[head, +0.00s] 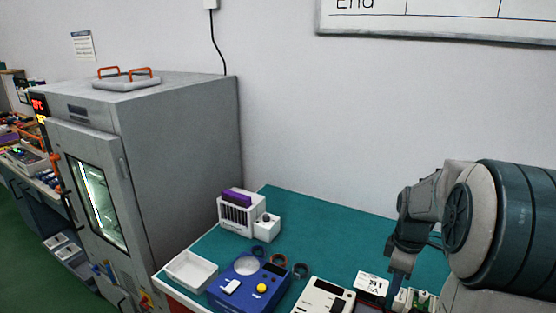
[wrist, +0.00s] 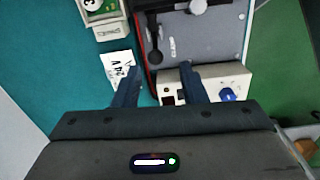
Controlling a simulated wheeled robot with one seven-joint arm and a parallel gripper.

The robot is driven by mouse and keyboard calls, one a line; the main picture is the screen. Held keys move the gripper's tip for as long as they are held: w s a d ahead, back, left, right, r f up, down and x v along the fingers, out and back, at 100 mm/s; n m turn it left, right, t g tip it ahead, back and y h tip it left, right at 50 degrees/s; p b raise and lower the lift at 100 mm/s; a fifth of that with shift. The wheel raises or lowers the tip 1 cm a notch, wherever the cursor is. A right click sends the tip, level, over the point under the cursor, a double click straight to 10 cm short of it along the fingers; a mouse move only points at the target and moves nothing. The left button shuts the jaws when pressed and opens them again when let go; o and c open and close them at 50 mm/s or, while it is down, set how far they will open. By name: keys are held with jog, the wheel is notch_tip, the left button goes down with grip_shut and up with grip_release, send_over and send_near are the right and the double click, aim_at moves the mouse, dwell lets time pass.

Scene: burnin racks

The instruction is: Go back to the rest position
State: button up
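My gripper (wrist: 158,64) shows in the wrist view with its two dark fingers apart and nothing between them. Beyond the fingers lie a grey panel device (wrist: 198,40) and a white box with a blue knob (wrist: 228,94). In the head view my arm comes in from the right, and my gripper (head: 399,270) points down over the right part of the teal bench (head: 340,225). Its fingertips are small there and close to items on the bench.
A grey oven cabinet (head: 180,140) stands left of the bench. On the bench are a white tray (head: 190,272), a blue device (head: 235,292), a white meter (head: 322,298), a small white rack unit (head: 265,230) and several rings. The bench's back right is clear.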

jog(key=s+a+r+m+t, duration=0.1)
jog(key=s+a+r+m, duration=0.2)
jog(key=s+a+m, duration=0.2)
jog(key=s+a+r+m+t, duration=0.2)
jog(key=s+a+r+m, duration=0.2)
jog(key=s+a, duration=0.6)
jog(key=a+m, duration=0.1)
jog(key=a, duration=0.1)
jog(key=shift+a, duration=0.35)
